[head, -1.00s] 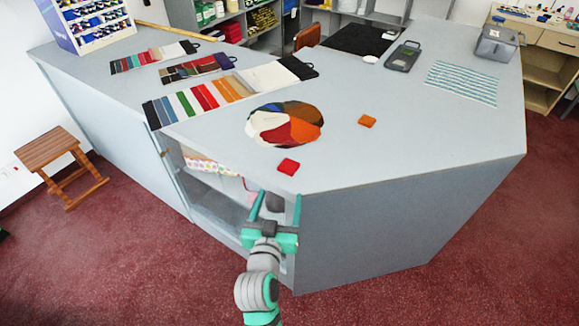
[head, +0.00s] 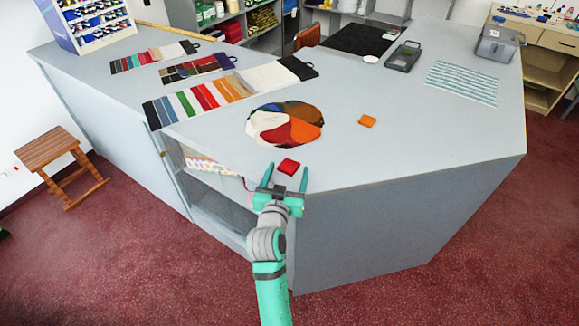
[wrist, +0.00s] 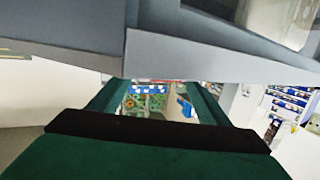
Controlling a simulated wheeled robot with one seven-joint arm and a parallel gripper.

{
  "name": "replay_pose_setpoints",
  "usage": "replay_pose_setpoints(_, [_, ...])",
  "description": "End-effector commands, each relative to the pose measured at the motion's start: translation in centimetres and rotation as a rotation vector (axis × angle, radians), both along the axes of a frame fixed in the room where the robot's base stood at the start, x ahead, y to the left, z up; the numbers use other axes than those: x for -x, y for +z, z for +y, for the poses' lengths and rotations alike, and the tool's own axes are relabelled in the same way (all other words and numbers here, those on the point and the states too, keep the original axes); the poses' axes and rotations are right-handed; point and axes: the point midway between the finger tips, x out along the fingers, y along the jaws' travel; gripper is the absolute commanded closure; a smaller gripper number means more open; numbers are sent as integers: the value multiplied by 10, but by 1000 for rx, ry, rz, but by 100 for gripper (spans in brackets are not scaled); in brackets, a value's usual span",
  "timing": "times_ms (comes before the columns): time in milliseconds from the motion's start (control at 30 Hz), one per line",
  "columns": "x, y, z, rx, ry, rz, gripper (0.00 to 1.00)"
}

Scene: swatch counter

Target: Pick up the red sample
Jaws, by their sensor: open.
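The red sample is not visible there.
An orange sample (head: 367,121) lies to the right on the counter (head: 400,165). A round fan of coloured swatches (head: 268,122) lies just behind the red sample. Striped swatch cards (head: 215,93) lie farther back left. Open shelves (head: 215,208) are below the front edge.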

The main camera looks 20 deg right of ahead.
Motion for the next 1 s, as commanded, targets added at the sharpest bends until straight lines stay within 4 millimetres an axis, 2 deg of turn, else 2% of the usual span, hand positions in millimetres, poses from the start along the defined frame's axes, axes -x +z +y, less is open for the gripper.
replay_pose_setpoints(133, [-12,-2,-8,-1,-1,0,29])
replay_pose_setpoints(400, [-15,-2,-8,-1,0,0,29])
replay_pose_setpoints(467, [-15,-2,-8,-1,0,0,41])
replay_pose_setpoints(600, [-14,-2,-8,0,0,0,72])
replay_pose_setpoints(633, [-14,-3,-8,0,0,0,74])
replay_pose_setpoints(1000, [-14,-1,-8,-1,0,0,75])
